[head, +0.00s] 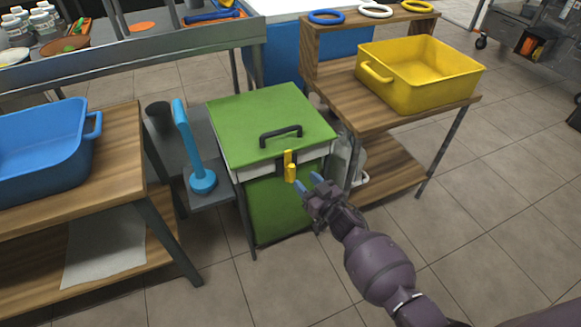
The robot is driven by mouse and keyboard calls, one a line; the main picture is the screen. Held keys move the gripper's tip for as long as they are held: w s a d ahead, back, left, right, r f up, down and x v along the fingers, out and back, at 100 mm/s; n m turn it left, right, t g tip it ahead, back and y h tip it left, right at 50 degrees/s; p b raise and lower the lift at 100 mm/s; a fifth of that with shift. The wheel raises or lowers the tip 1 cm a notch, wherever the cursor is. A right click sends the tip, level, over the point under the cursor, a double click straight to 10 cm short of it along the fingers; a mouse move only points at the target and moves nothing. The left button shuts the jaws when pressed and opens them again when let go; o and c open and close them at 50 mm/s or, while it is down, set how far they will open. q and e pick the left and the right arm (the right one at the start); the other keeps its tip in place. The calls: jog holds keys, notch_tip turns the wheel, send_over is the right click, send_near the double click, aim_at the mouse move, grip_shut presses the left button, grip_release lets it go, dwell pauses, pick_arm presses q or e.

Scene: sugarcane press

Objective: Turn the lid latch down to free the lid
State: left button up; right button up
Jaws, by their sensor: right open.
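The green lid (262,117) with a dark handle (281,134) lies shut on top of the green press cabinet (278,209). The yellow lid latch (290,167) is at the lid's front edge, standing upright against the front face. My right gripper (309,182) is just right of and slightly below the latch, its blue-tipped fingers open and pointing toward it. I see no thing between the fingers, and they look close to the latch; whether they touch it I cannot tell. My left gripper is not in view.
A blue tub (40,152) stands on the wooden table at left. A light-blue handled tool (192,150) stands on the grey side shelf left of the press. A yellow tub (420,75) stands on the wooden bench at right. The tiled floor (480,215) in front is clear.

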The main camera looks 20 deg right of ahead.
aim_at(294, 170)
jog(key=x, duration=0.2)
jog(key=b+x, duration=0.1)
jog(key=x, duration=0.3)
jog(key=shift+s+f, duration=0.1)
jog(key=shift+f, duration=0.25)
jog(key=shift+w+a+r+b, duration=0.15)
jog(key=shift+w+b, duration=0.25)
jog(key=shift+w, duration=0.2)
jog(key=shift+w+r, duration=0.1)
jog(key=shift+w, duration=0.1)
jog(key=c, duration=0.8)
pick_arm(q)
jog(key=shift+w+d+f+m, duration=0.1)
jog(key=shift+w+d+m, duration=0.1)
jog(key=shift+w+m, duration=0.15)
pick_arm(e)
grip_shut()
